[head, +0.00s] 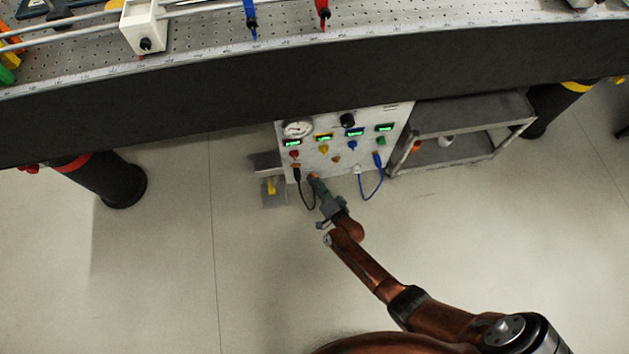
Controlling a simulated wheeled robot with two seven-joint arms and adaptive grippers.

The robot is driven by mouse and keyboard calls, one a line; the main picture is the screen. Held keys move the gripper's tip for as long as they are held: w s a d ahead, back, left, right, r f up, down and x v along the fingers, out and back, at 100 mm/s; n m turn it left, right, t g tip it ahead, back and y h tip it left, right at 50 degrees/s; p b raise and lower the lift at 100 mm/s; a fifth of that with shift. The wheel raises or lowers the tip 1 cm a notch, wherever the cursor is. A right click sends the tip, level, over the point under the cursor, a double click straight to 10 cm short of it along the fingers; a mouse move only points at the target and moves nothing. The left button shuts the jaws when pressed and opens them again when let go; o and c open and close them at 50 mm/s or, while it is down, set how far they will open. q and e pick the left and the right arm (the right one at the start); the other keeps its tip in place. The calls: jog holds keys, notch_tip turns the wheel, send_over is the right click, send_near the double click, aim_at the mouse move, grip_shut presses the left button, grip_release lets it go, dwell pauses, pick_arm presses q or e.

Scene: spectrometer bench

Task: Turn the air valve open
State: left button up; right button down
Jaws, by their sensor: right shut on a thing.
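The white control panel (334,148) stands below the dark bench edge, with a round gauge (297,129), green-lit displays and several coloured knobs. My right gripper (314,179) reaches its lower edge from below and is shut on a small part there, which I take to be the air valve. The fingers hide most of that part; only a small orange-red bit (313,175) shows at the tips. How far the valve is turned cannot be made out. My left gripper is not in view.
A black cable (300,188) hangs just left of my right gripper, and a blue cable (372,188) loops to its right. A grey cart (462,130) stands right of the panel. A grey plate with a yellow piece (271,186) lies left. The floor in front is clear.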

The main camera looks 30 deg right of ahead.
jog(key=c, duration=1.6)
grip_release()
jog(key=v, duration=1.2)
